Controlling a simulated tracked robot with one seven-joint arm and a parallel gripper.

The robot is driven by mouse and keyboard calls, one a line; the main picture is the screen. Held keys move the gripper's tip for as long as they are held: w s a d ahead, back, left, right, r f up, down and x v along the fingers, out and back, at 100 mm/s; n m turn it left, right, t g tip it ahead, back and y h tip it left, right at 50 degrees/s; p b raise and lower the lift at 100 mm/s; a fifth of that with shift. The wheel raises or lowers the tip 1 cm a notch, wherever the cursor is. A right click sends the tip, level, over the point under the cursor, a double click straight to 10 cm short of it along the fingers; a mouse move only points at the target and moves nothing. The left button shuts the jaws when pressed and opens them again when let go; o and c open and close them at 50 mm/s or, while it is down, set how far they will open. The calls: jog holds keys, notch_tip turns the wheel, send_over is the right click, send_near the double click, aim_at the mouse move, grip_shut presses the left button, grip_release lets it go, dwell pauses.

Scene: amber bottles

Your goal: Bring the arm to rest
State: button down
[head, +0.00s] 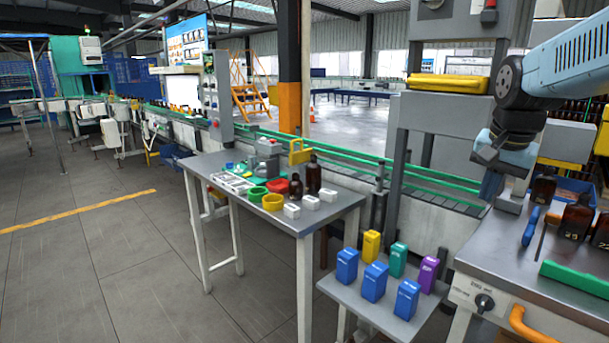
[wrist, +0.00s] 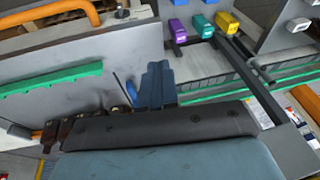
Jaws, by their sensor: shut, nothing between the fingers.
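My arm reaches in from the upper right of the head view. My gripper (head: 508,206) points down over the left part of the steel worktable (head: 480,290), shut and empty. In the wrist view the shut fingers of my gripper (wrist: 155,68) show above the table, with nothing between them. A blue tool (head: 530,218) lies just right of the gripper; it also shows in the wrist view (wrist: 131,92). Whether the fingertips touch the tabletop, I cannot tell.
Amber bottles (head: 575,218) stand on the worktable's right, behind a green bar (head: 580,278). An orange handle (head: 530,325) is at its front. A side table (head: 340,205) holds bottles and small parts. Floor at left is clear.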

jog(key=s+a+f+n+t, duration=0.2)
jog(key=s+a+f+n, duration=0.1)
jog(key=s+a+n, duration=0.5)
jog(key=s+a, duration=0.3)
jog(key=a, duration=0.1)
jog(key=shift+f+n+y, duration=0.15)
jog(key=shift+n+y, duration=0.15)
jog(key=shift+y, duration=0.1)
